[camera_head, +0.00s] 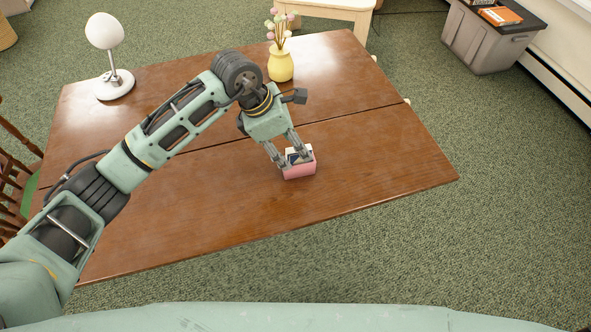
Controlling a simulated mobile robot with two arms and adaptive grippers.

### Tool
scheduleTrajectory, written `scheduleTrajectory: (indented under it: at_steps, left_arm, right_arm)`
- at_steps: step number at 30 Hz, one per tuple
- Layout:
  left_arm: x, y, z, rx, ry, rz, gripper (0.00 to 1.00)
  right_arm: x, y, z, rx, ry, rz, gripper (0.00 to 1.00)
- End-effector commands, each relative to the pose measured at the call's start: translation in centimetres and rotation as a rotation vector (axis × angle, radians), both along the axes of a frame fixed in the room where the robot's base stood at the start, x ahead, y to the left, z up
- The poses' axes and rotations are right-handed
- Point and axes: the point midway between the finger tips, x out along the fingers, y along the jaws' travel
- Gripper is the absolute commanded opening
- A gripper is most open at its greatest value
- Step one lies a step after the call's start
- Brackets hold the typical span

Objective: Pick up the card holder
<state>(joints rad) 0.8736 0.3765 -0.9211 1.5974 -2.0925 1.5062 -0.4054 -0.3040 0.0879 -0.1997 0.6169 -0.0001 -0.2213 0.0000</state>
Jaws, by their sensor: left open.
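The card holder (300,171) is a small pink box with dark and white cards showing at its top. It stands on the brown wooden table (380,150), right of the table's middle and back from the front edge. My left gripper (290,161) points down at it from above, with its fingers apart and one at each side of the holder's top. I cannot tell whether the fingers touch it. The fingertips partly cover the cards. My right gripper is not in view.
A yellow vase with flowers (280,65) stands behind my left gripper near the table's back edge. A white lamp (115,82) stands at the back left. A wooden chair (15,175) is at the left. The table's right part is clear. A grey bin (485,42) stands on the carpet.

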Motion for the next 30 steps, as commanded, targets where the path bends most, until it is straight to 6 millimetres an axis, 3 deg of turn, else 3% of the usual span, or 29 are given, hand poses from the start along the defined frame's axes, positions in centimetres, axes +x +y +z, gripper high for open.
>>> scheduleTrajectory:
  at_steps: [6,13,22,30]
  left_arm:
    - [-0.3,-0.8,-2.4,-0.004,0.006,0.001,0.53]
    - [-0.3,-1.8,-5.6,-0.007,0.006,0.002,0.53]
    - [-0.1,-2.0,-6.4,-0.007,0.001,0.002,0.53]
    - [-0.1,-2.0,-6.3,-0.007,0.002,0.002,0.31]
  right_arm:
    - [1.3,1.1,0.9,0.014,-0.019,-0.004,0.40]
    - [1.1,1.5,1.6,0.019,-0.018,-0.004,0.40]
    - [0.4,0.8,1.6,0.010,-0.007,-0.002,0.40]
    - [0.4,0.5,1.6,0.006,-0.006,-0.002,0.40]
